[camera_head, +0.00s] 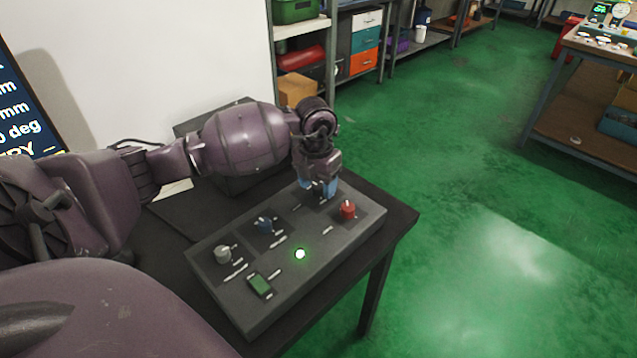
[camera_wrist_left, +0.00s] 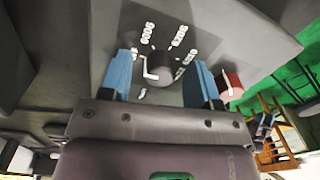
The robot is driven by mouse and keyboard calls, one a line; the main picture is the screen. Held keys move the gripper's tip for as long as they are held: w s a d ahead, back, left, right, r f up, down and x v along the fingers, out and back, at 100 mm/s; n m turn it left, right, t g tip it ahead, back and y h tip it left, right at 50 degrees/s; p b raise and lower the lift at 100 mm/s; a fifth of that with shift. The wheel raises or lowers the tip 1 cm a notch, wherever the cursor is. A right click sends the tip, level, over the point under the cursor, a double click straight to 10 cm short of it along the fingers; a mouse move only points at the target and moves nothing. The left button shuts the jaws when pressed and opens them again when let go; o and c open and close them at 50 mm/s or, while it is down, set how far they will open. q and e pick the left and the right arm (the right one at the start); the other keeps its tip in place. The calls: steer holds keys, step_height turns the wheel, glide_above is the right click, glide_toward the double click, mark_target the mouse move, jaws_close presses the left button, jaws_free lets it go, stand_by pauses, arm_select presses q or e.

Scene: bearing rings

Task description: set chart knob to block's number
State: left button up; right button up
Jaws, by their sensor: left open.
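A grey control panel (camera_head: 325,250) lies on a dark table and carries several knobs. In the left wrist view a dark grey knob (camera_wrist_left: 163,68) with a white bent pointer sits between the blue fingers of my left gripper (camera_wrist_left: 165,82), with white number labels around it, too small to read surely. In the head view my left gripper (camera_head: 319,187) is low over the panel's far edge, open, and hides that knob. I cannot tell whether the fingers touch it. No numbered block can be made out. My right gripper is not in view.
A red knob (camera_head: 348,209) is close to the right of my gripper. A dark screen (camera_head: 22,115) stands at left.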

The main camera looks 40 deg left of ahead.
arm_select(q)
steer(key=shift+c, duration=0.3)
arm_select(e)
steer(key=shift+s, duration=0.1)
arm_select(q)
steer(key=c, duration=0.7)
steer(key=shift+c, duration=0.8)
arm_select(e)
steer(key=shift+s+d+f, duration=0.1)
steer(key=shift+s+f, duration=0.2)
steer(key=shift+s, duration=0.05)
arm_select(q)
steer(key=m, duration=0.2)
steer(key=shift+m, duration=0.4)
steer(key=m, duration=0.3)
steer(key=shift+d+m+b, duration=0.1)
steer(key=shift+m+b, duration=0.35)
steer(key=shift+m, duration=1.55)
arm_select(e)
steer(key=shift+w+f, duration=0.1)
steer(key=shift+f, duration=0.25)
